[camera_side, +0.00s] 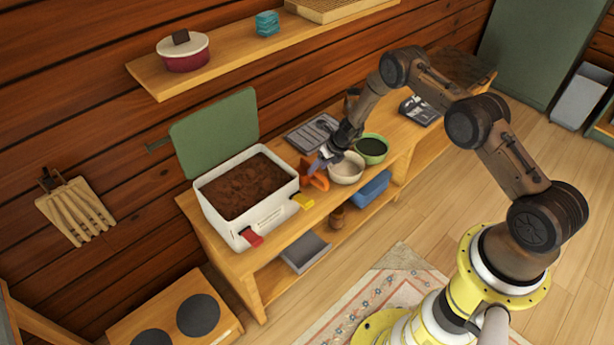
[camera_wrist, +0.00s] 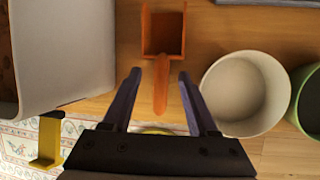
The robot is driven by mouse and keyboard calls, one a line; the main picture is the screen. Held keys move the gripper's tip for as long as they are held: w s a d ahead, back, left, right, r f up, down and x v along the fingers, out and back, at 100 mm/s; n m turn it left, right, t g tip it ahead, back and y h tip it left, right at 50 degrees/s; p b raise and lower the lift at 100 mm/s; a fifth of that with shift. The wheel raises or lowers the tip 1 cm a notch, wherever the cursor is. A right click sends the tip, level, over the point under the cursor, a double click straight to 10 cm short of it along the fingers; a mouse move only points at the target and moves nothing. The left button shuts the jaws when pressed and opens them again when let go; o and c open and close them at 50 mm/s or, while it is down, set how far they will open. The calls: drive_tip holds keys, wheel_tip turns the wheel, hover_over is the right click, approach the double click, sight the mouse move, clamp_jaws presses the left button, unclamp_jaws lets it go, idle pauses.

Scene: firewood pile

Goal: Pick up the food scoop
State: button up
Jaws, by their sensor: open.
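The food scoop is orange, with a square open head and a straight handle. In the wrist view the scoop (camera_wrist: 163,35) lies on the wooden bench, its head away from me and its handle pointing back toward my gripper. My gripper (camera_wrist: 160,78) is open, with one purple-grey finger on each side of the handle and a gap to it on both sides. I cannot tell how high the fingers are above the bench. In the side view the scoop (camera_side: 316,180) shows partly behind my gripper (camera_side: 318,165), between the white bin and the cream bowl.
A white bin of brown food (camera_side: 265,215) with red and yellow clips stands close on the left. A cream bowl (camera_wrist: 243,95) is close to the right finger, with a green bowl (camera_side: 371,149) beyond it. A printed sheet (camera_side: 313,133) lies behind. A lower shelf holds a blue container (camera_side: 371,188).

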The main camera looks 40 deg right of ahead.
drive_tip(key=shift+x, duration=1.2)
clamp_jaws()
idle(0.6)
